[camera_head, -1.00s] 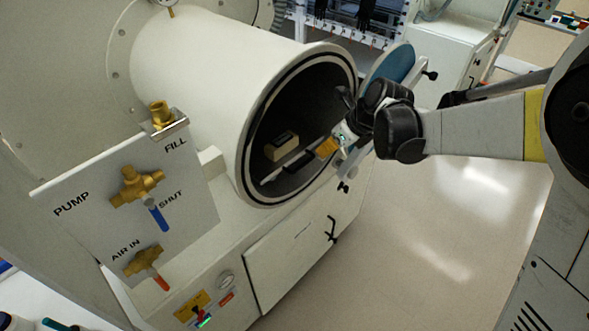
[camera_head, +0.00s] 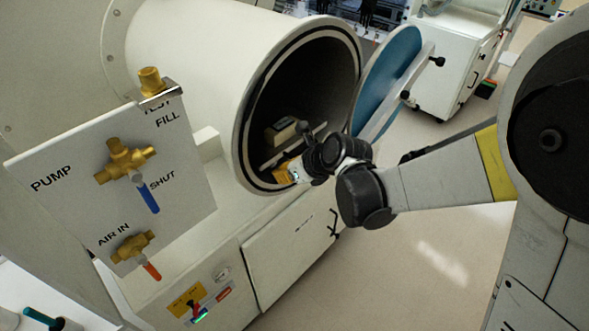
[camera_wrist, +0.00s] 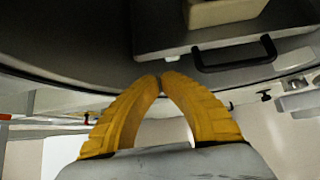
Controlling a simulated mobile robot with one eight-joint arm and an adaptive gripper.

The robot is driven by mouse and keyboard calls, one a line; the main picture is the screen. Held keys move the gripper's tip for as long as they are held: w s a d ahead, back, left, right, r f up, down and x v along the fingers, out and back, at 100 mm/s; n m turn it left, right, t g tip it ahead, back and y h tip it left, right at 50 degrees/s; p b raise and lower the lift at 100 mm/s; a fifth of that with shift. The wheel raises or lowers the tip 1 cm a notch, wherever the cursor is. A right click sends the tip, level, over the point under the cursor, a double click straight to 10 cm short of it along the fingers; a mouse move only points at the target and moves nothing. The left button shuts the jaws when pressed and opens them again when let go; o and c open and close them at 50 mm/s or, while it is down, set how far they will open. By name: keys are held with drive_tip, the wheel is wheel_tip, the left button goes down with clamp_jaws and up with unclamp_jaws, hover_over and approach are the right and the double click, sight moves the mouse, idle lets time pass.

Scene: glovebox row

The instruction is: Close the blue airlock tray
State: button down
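The airlock is a wide white cylinder (camera_head: 205,50) with a dark round mouth. Its round door (camera_head: 385,72), blue on its inner face, stands open at the right. The tray (camera_head: 316,131) lies inside the mouth, partly hidden by my gripper, and carries a pale box (camera_head: 282,133). In the wrist view the tray (camera_wrist: 160,38) looks grey, with a black bar handle (camera_wrist: 235,54) on its front and the box (camera_wrist: 222,10) on top. My gripper (camera_head: 284,174) is at the lower mouth rim. In the wrist view its yellow fingertips (camera_wrist: 160,79) meet, with nothing between them, left of and below the handle.
A valve panel (camera_head: 80,190) with brass valves and blue and red levers stands at the left front. A cabinet door (camera_head: 290,250) with a black latch (camera_head: 333,226) is below the airlock. Open floor (camera_head: 420,270) lies to the right. Another white cabinet (camera_head: 450,70) stands behind.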

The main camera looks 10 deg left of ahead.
sight(269, 165)
drive_tip(key=shift+w+a+r, duration=0.1)
drive_tip(key=shift+w+a, duration=0.5)
drive_tip(key=shift+a, duration=0.3)
drive_tip(key=shift+w+a+b, duration=0.3)
drive_tip(key=shift+w+a, duration=0.2)
drive_tip(key=shift+a, duration=0.2)
